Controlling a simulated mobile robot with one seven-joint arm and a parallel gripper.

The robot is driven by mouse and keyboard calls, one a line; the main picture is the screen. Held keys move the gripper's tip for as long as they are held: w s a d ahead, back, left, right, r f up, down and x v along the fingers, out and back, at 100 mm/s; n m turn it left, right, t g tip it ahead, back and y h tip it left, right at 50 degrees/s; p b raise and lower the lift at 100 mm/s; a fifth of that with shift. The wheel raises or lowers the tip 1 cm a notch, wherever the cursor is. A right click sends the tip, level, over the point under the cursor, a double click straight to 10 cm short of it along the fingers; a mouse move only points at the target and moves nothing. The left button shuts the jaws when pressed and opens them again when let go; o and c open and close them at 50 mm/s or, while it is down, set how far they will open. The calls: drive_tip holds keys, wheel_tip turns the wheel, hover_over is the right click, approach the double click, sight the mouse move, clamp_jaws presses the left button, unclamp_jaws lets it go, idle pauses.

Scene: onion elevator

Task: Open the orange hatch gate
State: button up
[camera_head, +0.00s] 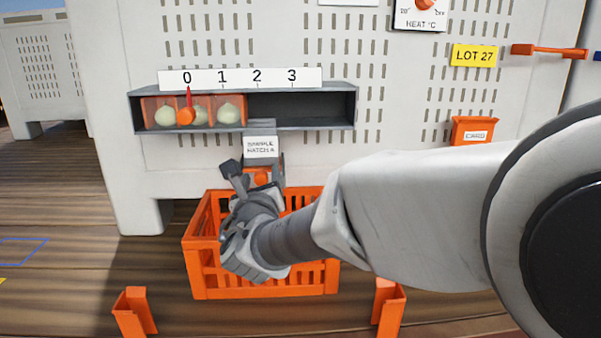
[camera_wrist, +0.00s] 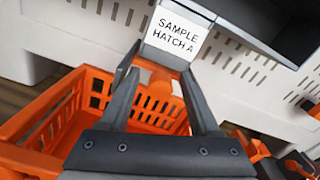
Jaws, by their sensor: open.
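The sample hatch is a grey chute with a white label (camera_head: 261,147) under the shelf on the white wall. A small orange part (camera_head: 261,177), which looks like the hatch gate, shows just below the label. In the wrist view the label (camera_wrist: 178,33) reads "SAMPLE HATCH A", and an orange part (camera_wrist: 160,90) shows between my fingers. My gripper (camera_head: 252,172) is open in front of the hatch, its fingers on either side of that orange part. In the wrist view my gripper's (camera_wrist: 158,78) fingertips reach just below the label. I cannot tell whether they touch the gate.
An orange crate (camera_head: 215,292) stands on the floor below the hatch, between two orange corner guides (camera_head: 133,312). The grey shelf (camera_head: 345,125) above holds several onions (camera_head: 230,112), with an orange-red pointer (camera_head: 187,115) at 0. An orange card holder (camera_head: 468,126) is at right.

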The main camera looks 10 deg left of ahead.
drive_tip(key=shift+w, duration=0.1)
clamp_jaws()
idle(0.4)
idle(1.1)
